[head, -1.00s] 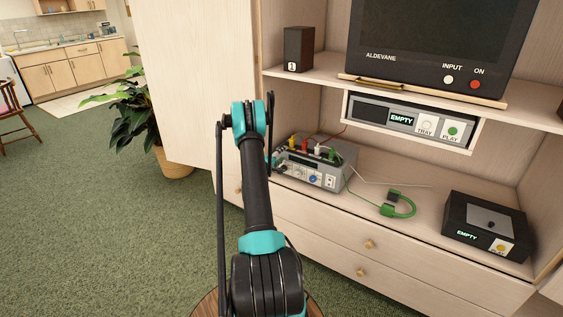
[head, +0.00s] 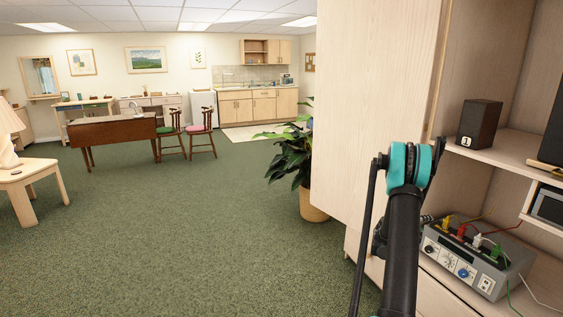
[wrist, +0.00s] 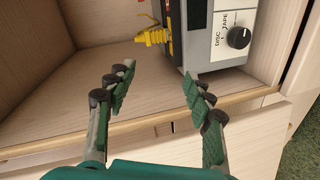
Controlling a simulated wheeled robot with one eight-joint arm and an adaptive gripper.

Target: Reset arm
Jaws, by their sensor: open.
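My gripper (wrist: 157,88) is open in the wrist view, its two fingers spread apart with nothing between them. It is at the front edge of the cabinet shelf, close to the grey switch box (wrist: 222,30) with its disc/tape knob and a yellow plug (wrist: 152,37). In the head view my arm rises at the right, bent at a teal joint, and it mostly hides the gripper. The same grey box (head: 470,262), with several coloured plugs on top, stands on the shelf just right of my arm.
A cabinet door (head: 378,110) stands open left of my arm, and a potted plant (head: 292,160) is beyond it. A speaker marked 1 (head: 478,125) is on the upper shelf. Green carpet (head: 180,240) is clear to the left, with a table (head: 110,130) and chairs farther off.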

